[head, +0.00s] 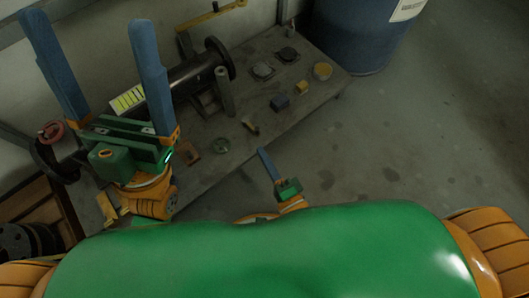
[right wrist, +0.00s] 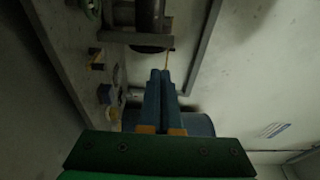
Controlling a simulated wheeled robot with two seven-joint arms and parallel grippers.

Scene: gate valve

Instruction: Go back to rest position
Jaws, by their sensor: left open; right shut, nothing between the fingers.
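My left gripper (head: 89,22) is at the upper left of the head view. Its two long blue fingers are wide apart and point up, with nothing between them. It is in front of the dark flanged pipe (head: 195,72) and hides part of it. My right gripper (head: 263,152) is low in the middle of the head view, over the floor by the bench's front edge. In the right wrist view its blue fingers (right wrist: 160,73) lie together with nothing held.
A low grey bench (head: 285,120) runs along the wall with small blocks and discs on it. A small red handwheel (head: 51,132) is at the left. A blue barrel (head: 355,35) stands at the back. The floor (head: 430,130) at the right is clear.

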